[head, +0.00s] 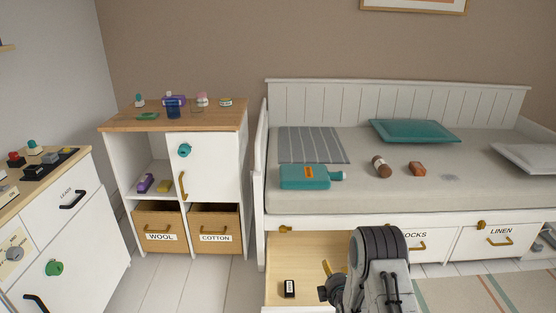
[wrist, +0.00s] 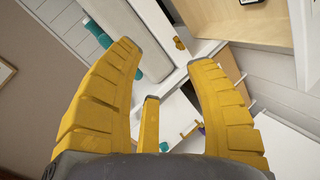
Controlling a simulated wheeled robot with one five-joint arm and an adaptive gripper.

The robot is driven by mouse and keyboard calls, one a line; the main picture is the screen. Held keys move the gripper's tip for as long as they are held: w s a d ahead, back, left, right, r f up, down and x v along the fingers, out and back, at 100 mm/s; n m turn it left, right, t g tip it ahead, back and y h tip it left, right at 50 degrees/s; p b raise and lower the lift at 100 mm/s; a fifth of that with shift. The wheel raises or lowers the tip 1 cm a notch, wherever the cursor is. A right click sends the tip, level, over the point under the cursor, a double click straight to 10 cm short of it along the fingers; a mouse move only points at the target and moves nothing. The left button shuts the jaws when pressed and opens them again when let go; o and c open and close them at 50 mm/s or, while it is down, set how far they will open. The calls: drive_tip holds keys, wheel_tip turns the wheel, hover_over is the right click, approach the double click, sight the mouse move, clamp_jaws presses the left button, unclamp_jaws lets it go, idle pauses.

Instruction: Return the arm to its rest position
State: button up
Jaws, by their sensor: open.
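My gripper (wrist: 168,65) shows in the wrist view with its yellow fingers spread apart and nothing between them. In the head view my arm rises at the lower middle, in front of the daybed, and hides part of the open drawer (head: 283,262) and the front beside it. Only a small yellow part of the gripper (head: 327,268) shows there, above the open drawer. A small dark item with a white label (head: 289,288) lies in that drawer, left of my gripper and apart from it.
The daybed (head: 400,196) holds a teal bottle (head: 305,177), a brown roll (head: 381,167), an orange block (head: 417,168) and pillows. A white cabinet (head: 215,165) with WOOL (head: 160,226) and COTTON (head: 215,228) bins stands left. A counter (head: 75,205) is at far left. Floor between is clear.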

drive_tip(key=s+r+m+g+p, duration=0.1)
drive_tip(key=s+r+m+p, duration=0.2)
drive_tip(key=r, duration=0.8)
drive_tip(key=s+r+m+g+p, duration=0.15)
drive_tip(key=s+r+p, duration=0.3)
drive_tip(key=r, duration=0.65)
drive_tip(key=s+r+m+g+p, duration=0.25)
drive_tip(key=r+p, duration=0.25)
drive_tip(key=r, duration=0.6)
drive_tip(key=s+r+m+g+p, duration=0.2)
drive_tip(key=s+r+p, duration=0.4)
drive_tip(key=s+r, duration=0.4)
drive_tip(key=s+r+m+g+p, duration=0.2)
drive_tip(key=s+r+m+p, duration=0.3)
drive_tip(key=s+r, duration=0.6)
drive_tip(key=s+p, duration=0.2)
drive_tip(key=s, duration=0.7)
drive_tip(key=shift+r+g, duration=0.3)
